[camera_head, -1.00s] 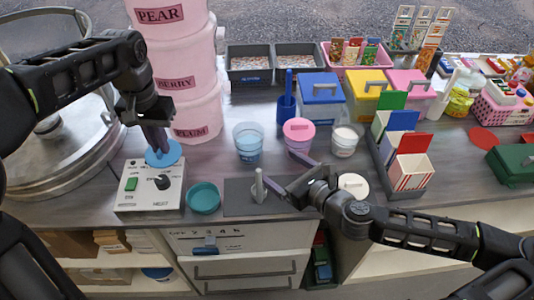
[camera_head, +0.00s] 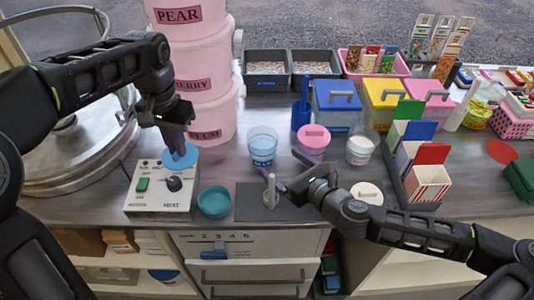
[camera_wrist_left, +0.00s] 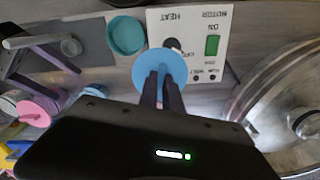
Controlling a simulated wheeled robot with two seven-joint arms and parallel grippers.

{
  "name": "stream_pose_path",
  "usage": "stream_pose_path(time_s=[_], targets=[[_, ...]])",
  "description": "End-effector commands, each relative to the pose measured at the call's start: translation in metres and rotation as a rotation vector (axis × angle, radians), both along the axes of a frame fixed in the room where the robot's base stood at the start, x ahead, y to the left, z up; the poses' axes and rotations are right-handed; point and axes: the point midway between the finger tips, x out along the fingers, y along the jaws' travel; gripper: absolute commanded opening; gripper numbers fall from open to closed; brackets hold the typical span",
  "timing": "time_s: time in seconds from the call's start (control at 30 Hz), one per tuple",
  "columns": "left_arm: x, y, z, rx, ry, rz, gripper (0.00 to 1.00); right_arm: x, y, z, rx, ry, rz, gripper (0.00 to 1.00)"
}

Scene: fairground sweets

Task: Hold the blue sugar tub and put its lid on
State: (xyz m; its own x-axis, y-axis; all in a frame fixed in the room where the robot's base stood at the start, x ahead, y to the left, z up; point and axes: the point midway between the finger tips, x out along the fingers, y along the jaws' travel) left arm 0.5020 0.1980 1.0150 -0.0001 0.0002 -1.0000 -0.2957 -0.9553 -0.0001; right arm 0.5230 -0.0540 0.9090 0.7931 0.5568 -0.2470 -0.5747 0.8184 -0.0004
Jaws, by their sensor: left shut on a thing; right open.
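The blue sugar tub (camera_head: 263,147) is a clear cup with blue contents, standing upright and open on the counter. Its lid, a round blue disc (camera_head: 181,159), is in my left gripper (camera_head: 178,150), which is shut on it. It hangs above the back right of the heater box, to the left of the tub. In the left wrist view the blue lid (camera_wrist_left: 148,65) shows beyond the two close fingers (camera_wrist_left: 164,92). My right gripper (camera_head: 288,170) is open and empty, in front of and to the right of the blue tub, apart from it.
A pink-lidded tub (camera_head: 314,137) and a white tub (camera_head: 360,149) stand right of the blue one. Stacked pink tubs (camera_head: 210,120) rise behind the lid.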

Motion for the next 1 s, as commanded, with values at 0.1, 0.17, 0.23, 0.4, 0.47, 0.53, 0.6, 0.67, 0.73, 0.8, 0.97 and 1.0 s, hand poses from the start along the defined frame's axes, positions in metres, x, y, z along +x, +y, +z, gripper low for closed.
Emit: stream_pose_path(time_s=[0.1,0.17,0.23,0.4,0.47,0.53,0.6,0.67,0.73,0.8,0.97,1.0], targets=[[0.000,0.000,-0.008,0.000,0.000,0.000,0.00,0.016,0.011,-0.008,-0.001,0.000,0.001,0.91],[0.000,0.000,-0.011,0.000,0.000,0.000,0.00,0.023,0.017,-0.009,0.000,-0.001,0.000,0.91],[0.000,0.000,-0.011,0.000,0.000,0.000,0.00,0.033,0.023,-0.011,0.001,0.000,0.000,0.91],[0.000,0.000,-0.016,0.000,0.000,0.000,0.00,0.051,0.037,-0.017,0.002,0.000,0.001,0.91],[0.000,0.000,-0.017,0.000,0.000,0.000,0.00,0.057,0.040,-0.019,0.001,0.000,0.000,0.91],[0.000,0.000,-0.018,0.000,0.000,0.000,0.00,0.062,0.043,-0.020,0.001,0.000,-0.001,0.91],[0.000,0.000,-0.019,0.000,0.000,0.000,0.00,0.065,0.045,-0.021,0.001,0.001,0.000,0.91],[0.000,0.000,-0.019,0.000,0.000,0.000,0.00,0.066,0.047,-0.021,0.001,0.001,0.000,0.91],[0.000,0.000,-0.019,0.000,0.000,0.000,0.00,0.068,0.047,-0.022,0.000,0.001,-0.001,0.91],[0.000,0.000,-0.019,0.000,0.000,0.000,0.00,0.068,0.047,-0.022,0.000,0.001,-0.001,0.91],[0.000,0.000,-0.019,0.000,0.000,0.000,0.00,0.068,0.047,-0.021,0.000,0.001,-0.001,0.91],[0.000,0.000,-0.019,0.000,0.000,0.000,0.00,0.068,0.047,-0.021,0.000,0.001,-0.001,0.89]])
